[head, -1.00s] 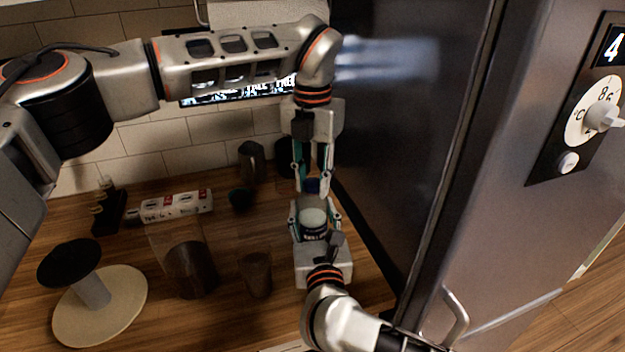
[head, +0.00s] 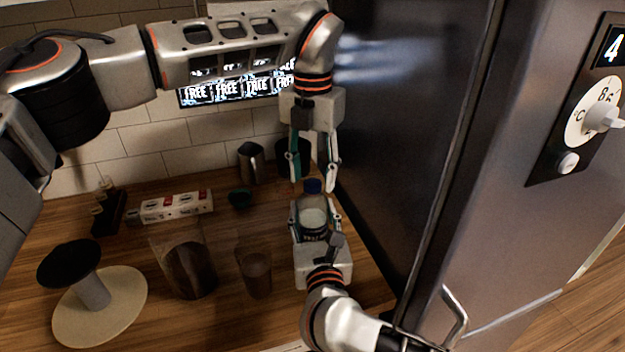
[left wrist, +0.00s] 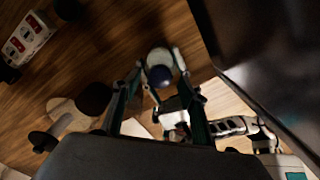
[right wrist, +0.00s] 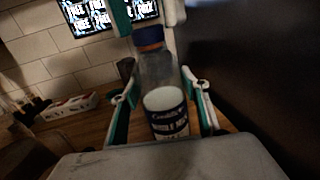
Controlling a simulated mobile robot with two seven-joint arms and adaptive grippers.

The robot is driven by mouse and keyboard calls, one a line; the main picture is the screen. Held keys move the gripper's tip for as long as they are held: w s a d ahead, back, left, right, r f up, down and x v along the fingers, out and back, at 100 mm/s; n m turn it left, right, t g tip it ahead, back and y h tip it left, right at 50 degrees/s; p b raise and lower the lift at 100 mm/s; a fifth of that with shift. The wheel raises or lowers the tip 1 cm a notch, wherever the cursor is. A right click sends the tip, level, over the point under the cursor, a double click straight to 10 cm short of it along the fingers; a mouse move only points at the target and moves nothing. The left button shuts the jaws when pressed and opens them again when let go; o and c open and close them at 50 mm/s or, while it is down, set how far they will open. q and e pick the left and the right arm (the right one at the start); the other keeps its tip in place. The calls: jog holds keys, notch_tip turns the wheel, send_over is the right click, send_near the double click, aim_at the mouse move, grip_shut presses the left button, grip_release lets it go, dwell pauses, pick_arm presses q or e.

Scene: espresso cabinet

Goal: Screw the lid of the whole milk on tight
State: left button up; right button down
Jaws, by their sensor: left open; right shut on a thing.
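The whole milk bottle (head: 313,222) is clear, with white milk and a dark label, and stands upright above the counter. Its label shows in the right wrist view (right wrist: 167,122). The blue lid (head: 312,186) sits on its neck and also shows in the left wrist view (left wrist: 160,76) and right wrist view (right wrist: 148,37). My right gripper (head: 316,213) is shut around the bottle's body from the front. My left gripper (head: 315,186) points down over the lid, its fingers spread apart on either side and not gripping it.
The dark fridge side (head: 420,120) is close on the right. On the wooden counter to the left are a jug of dark contents (head: 190,270), a glass (head: 256,274), a white box (head: 176,207) and a round stand (head: 100,305). A metal pitcher (head: 251,163) is behind.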

pick_arm(q)
notch_tip(320, 180, up, 2)
jog(key=shift+r, duration=0.25)
jog(key=shift+c, duration=0.6)
notch_tip(320, 180, up, 4)
jog(key=n, duration=0.4)
jog(key=shift+f, duration=0.25)
jog(key=shift+f, duration=0.1)
jog(key=shift+f, duration=3.95)
